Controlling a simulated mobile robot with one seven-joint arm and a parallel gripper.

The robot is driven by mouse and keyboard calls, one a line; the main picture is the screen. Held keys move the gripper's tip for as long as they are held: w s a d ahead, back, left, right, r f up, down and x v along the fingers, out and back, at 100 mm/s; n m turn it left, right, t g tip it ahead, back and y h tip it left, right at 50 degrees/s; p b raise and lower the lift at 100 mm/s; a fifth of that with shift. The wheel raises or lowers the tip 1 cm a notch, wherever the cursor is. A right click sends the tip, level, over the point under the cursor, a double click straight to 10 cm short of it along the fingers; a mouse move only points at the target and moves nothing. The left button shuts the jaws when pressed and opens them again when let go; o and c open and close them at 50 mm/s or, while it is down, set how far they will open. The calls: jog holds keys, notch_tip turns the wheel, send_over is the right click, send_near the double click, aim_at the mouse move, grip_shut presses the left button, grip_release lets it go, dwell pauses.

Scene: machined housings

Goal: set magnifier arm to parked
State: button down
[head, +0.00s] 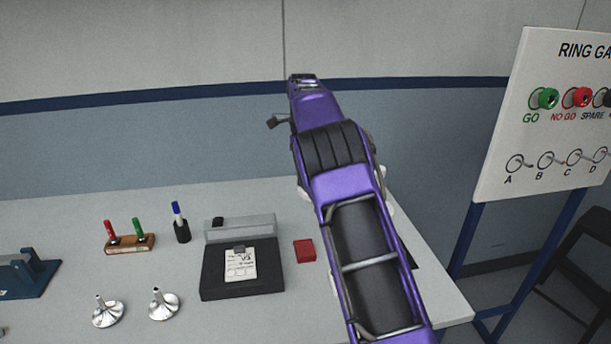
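I cannot make out the magnifier arm clearly. Small pale parts (387,202) show at the edges of my purple arm, and I cannot tell whether they belong to it. My own arm rises through the middle of the head view and covers the right part of the bench. My gripper cannot be seen beyond the far end of the arm.
The grey bench (60,215) holds a black case (213,275) with a label, a red block (304,251), a marker cup (182,231), a wooden plug-gauge stand (130,243), two metal funnel-shaped parts (163,304) and a blue fixture (28,275). A ring gauge board (540,135) stands right.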

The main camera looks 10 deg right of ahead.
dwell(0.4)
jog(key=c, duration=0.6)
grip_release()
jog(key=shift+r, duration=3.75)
